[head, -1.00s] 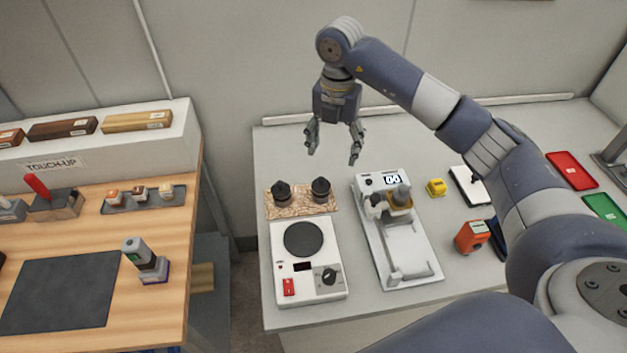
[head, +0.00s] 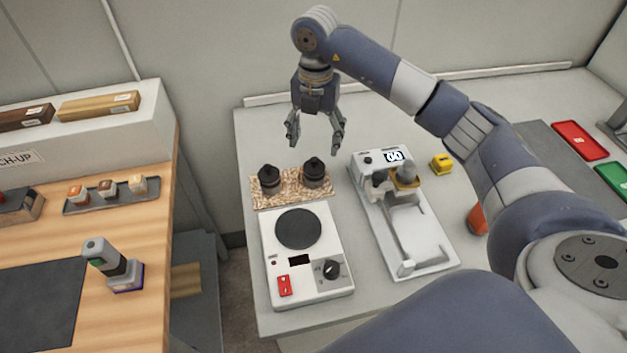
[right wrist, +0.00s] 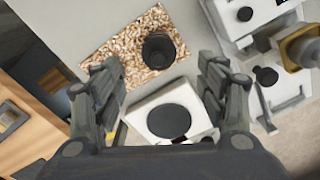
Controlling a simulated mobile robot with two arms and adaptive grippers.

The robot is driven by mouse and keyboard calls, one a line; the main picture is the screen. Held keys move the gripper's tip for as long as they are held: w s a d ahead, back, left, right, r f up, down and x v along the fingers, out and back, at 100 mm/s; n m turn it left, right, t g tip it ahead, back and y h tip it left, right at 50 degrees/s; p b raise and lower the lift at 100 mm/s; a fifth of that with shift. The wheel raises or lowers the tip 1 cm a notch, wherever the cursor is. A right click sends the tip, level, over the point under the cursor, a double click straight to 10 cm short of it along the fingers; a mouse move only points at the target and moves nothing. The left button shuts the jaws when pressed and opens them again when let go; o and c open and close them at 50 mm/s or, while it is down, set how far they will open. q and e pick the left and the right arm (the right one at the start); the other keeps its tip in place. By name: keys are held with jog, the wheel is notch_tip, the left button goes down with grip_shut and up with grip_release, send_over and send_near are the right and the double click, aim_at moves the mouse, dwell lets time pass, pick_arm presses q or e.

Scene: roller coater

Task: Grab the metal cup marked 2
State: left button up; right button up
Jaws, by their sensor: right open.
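Two dark metal cups with black knobbed tops, the left cup (head: 269,180) and the right cup (head: 315,173), stand upright on a speckled cork mat (head: 291,201). No number is readable on either. My right gripper (head: 314,145) is open and empty, pointing down above and behind the cups, roughly in line with the right one. In the right wrist view one dark cup (right wrist: 158,50) stands on the mat (right wrist: 128,35), beyond and between the open fingers (right wrist: 160,85), apart from them. The other cup is not visible there. My left gripper is not in view.
A hot plate (head: 337,294) stands in front of the mat. A white coating machine (head: 427,235) is close on the right, with a small yellow block (head: 441,163) beyond it. A wooden bench (head: 150,225) lies left across a gap. The table behind the mat is clear.

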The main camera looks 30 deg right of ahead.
aim_at(315, 167)
jog(key=shift+f, duration=0.45)
notch_tip(315, 167, down, 4)
jog(key=shift+f+p, duration=0.2)
jog(key=shift+p, duration=0.55)
notch_tip(315, 167, down, 5)
jog(key=p, duration=0.2)
jog(key=shift+f+p, duration=0.1)
jog(key=shift+p, duration=0.25)
jog(key=shift+w+f, duration=0.1)
jog(key=shift+f, duration=0.15)
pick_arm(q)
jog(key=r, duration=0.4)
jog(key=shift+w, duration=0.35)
pick_arm(e)
jog(key=c, duration=1.3)
